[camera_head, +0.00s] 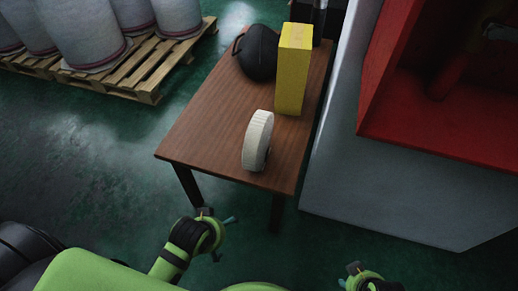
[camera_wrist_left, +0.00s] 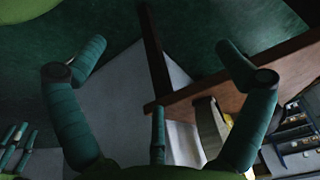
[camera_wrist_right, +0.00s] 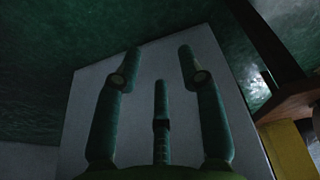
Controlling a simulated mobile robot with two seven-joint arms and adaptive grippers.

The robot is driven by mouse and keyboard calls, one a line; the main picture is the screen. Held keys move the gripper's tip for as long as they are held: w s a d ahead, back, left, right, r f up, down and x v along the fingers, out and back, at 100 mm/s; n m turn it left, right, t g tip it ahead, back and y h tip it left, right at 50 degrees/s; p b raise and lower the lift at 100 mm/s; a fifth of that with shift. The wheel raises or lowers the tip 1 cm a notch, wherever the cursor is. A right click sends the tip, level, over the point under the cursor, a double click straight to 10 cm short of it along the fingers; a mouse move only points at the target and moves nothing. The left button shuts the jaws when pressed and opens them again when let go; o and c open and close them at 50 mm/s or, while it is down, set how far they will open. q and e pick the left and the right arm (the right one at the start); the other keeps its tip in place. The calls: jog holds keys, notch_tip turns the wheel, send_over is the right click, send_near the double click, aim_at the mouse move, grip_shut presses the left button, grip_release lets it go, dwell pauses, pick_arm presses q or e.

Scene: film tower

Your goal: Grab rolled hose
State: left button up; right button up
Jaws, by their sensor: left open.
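The rolled hose (camera_head: 257,141) is a white, ribbed roll standing on its edge near the front end of the brown wooden table (camera_head: 205,140). Part of a pale curved roll, which looks like the hose, shows in the left wrist view (camera_wrist_left: 211,126). My left gripper (camera_head: 224,230) is in front of the table's near edge, lower in the picture than the hose and apart from it. Its fingers are spread wide and empty in the left wrist view (camera_wrist_left: 160,65). My right gripper (camera_head: 358,276) is low at the right, away from the table. Its fingers (camera_wrist_right: 159,68) stand apart and hold nothing.
A yellow box (camera_head: 293,70) and a dark rounded bag (camera_head: 257,54) stand behind the hose on the table. A grey cabinet with a red interior (camera_head: 440,125) stands close to the table's right. Large sacks on a pallet (camera_head: 150,96) are at the back left. Open floor lies left.

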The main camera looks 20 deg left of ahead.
aim_at(257, 146)
pick_arm(q)
jog(key=w+d+r+t+b, duration=0.1)
jog(key=w+r+t, duration=0.2)
jog(key=w, duration=0.3)
jog(key=w+d+r+n+t+b, duration=0.1)
jog(key=w+d+r+t, duration=0.1)
jog(key=w+r, duration=0.3)
jog(key=w+d+r+t+b, duration=0.1)
jog(key=w+r+t, duration=0.3)
jog(key=w, duration=0.5)
jog(key=shift+d+r+b, duration=0.1)
jog(key=shift+d+b, duration=0.05)
jog(key=shift+b, duration=0.2)
jog(key=shift+w+d+r, duration=0.1)
jog(key=shift+w+r, duration=0.1)
jog(key=shift+w, duration=0.25)
jog(key=b+x, duration=0.1)
jog(key=x, duration=0.5)
jog(key=shift+w+f+b, duration=0.25)
jog(key=shift+w+b, duration=0.05)
jog(key=c, duration=1.5)
jog(key=shift+w+r, duration=0.15)
jog(key=shift+r, duration=0.15)
jog(key=shift+c, duration=0.5)
pick_arm(e)
notch_tip(257, 146, down, 23)
jog(key=s, duration=0.2)
jog(key=shift+s+d, duration=0.3)
jog(key=shift+d, duration=0.1)
